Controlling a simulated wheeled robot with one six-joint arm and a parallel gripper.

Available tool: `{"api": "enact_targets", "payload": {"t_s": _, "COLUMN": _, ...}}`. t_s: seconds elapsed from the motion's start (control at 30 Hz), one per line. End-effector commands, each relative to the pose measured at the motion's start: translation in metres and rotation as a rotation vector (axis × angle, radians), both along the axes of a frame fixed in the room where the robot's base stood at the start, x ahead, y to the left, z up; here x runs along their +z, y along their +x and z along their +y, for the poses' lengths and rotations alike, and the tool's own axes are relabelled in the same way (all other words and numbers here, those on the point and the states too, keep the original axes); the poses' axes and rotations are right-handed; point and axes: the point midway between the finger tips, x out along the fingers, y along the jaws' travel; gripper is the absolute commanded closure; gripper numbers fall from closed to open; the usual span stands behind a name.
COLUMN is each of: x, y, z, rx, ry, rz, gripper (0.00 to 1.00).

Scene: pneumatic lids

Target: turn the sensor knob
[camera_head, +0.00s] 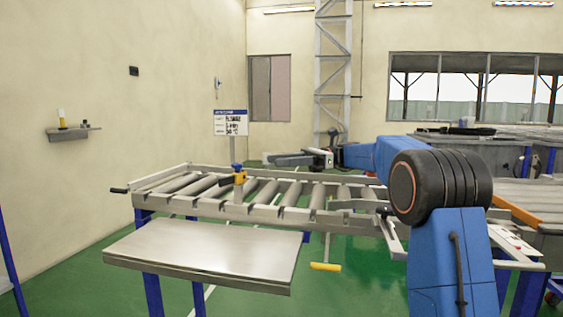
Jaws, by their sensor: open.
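A small yellow device with a dark part at its top, likely the sensor with its knob (239,179), is on the near rail of the roller conveyor (264,212). The knob's own shape and angle are too small to tell. My gripper (272,159) is at the end of my blue arm, pointing left. It is open, with nothing seen between its fingers. In the picture it is above and to the right of the yellow device, apart from it.
A bare grey metal table (205,250) stands in front of the conveyor. A sign on a post (231,123) rises behind the yellow device. A yellow T-handle (325,267) is low at the conveyor's near side. A wall shelf (73,132) holds small items at left.

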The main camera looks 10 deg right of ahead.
Motion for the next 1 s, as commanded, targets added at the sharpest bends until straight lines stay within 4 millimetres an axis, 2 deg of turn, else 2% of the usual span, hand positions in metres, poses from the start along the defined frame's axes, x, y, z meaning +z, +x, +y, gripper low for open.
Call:
{"api": "enact_targets", "payload": {"t_s": 0.37, "x": 0.004, "y": -0.005, "z": 0.002, "rx": -0.031, "ry": 0.003, "rz": -0.001, "gripper": 0.59}}
{"api": "enact_targets", "payload": {"t_s": 0.7, "x": 0.016, "y": -0.042, "z": 0.014, "rx": -0.314, "ry": 0.013, "rz": -0.002, "gripper": 0.59}}
{"api": "enact_targets", "payload": {"t_s": 1.0, "x": 0.005, "y": -0.075, "z": 0.011, "rx": -0.557, "ry": 0.007, "rz": 0.011, "gripper": 0.59}}
